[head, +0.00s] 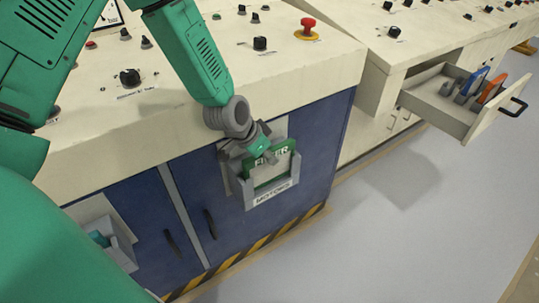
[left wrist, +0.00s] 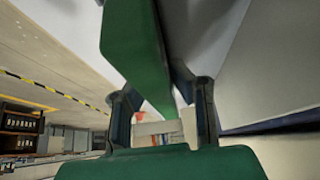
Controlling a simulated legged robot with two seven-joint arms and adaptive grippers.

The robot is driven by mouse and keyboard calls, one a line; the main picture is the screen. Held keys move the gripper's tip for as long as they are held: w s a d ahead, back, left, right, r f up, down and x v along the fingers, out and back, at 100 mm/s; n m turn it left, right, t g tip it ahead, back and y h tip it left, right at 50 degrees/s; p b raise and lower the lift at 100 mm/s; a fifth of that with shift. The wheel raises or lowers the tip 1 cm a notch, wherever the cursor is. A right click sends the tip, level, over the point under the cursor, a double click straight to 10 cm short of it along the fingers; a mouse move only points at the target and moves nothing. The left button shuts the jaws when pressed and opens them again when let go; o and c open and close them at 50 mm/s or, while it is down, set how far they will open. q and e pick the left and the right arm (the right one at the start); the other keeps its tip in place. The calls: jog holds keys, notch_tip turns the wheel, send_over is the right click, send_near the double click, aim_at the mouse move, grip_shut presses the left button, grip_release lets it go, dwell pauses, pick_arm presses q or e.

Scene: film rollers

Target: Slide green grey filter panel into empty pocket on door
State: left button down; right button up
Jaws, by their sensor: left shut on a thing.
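The filter panel (head: 272,171) has a green frame, a grey face and the word FILTER along its top. It stands upright at the grey pocket (head: 271,195) labelled MOTORS on the blue door (head: 310,135). Its lower part is hidden behind the pocket's front, so it looks at least partly inside; how deep I cannot tell. My left gripper (head: 259,150) is shut on the panel's upper part. In the left wrist view a green strip (left wrist: 140,50), seemingly the panel, runs down toward the fingers. My right gripper is not in view.
A second pocket (head: 117,247) with a teal thing in it is at lower left. Door handles (head: 211,224) stick out below. The console top has knobs and a red button (head: 308,27). An open drawer (head: 440,104) with blue and orange items juts out at right. The floor is clear.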

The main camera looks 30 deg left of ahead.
pick_arm(q)
jog(key=shift+s+f, duration=0.15)
jog(key=shift+f, duration=0.2)
jog(key=c, duration=1.3)
grip_release()
jog(key=shift+f, duration=0.1)
jog(key=shift+c, duration=0.2)
jog(key=shift+f, duration=0.15)
jog(key=shift+a+r, duration=0.15)
jog(key=shift+r, duration=0.2)
jog(key=v, duration=1.1)
jog(key=shift+s+r, duration=0.1)
jog(key=shift+r, duration=0.1)
